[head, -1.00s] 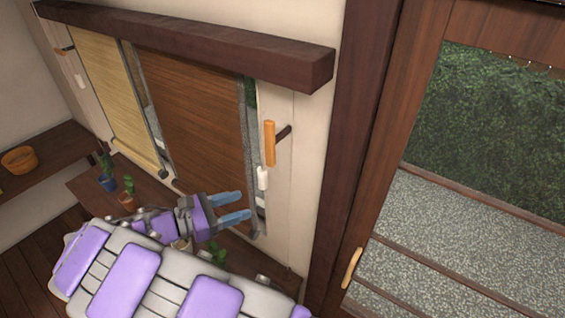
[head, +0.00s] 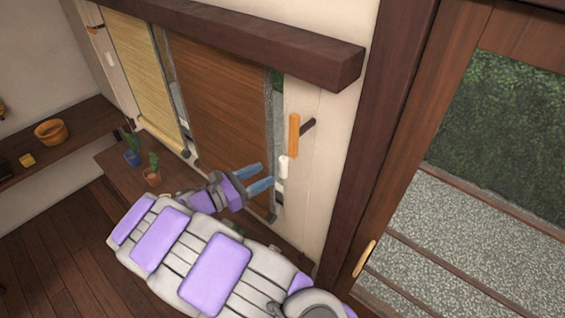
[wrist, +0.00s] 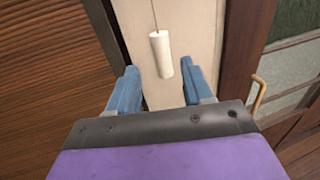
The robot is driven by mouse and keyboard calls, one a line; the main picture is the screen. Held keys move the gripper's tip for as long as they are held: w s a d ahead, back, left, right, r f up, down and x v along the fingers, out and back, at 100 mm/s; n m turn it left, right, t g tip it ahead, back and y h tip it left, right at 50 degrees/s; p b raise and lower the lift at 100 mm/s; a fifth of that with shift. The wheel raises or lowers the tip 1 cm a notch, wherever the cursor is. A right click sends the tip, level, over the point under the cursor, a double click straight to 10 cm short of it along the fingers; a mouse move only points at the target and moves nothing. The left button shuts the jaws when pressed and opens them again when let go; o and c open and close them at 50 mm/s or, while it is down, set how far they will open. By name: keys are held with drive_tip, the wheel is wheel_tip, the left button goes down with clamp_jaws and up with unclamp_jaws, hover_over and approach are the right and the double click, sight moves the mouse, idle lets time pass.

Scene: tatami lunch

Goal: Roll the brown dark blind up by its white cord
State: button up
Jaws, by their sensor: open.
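The brown dark blind (head: 222,110) hangs lowered in the window, to the right of a paler blind. It also fills the left of the wrist view (wrist: 50,85). The white cord pull (head: 284,167) hangs by the post right of the dark blind, below an orange piece. In the wrist view, the white pull (wrist: 161,54) hangs on a thin cord (wrist: 154,16), just beyond and between my fingertips. My gripper (head: 261,178) has its blue fingers apart and empty, left of the pull in the head view. The wrist view shows both fingers (wrist: 158,80) open.
A pale yellow blind (head: 140,75) hangs at left. Potted plants (head: 152,170) stand on the low ledge beneath the window. An orange piece (head: 294,135) sits on a dark peg above the white pull. A wooden door frame (head: 375,140) stands at right.

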sight(283, 164)
drive_tip(key=x, duration=0.8)
drive_tip(key=shift+p, duration=0.4)
drive_tip(key=shift+c, duration=0.4)
clamp_jaws()
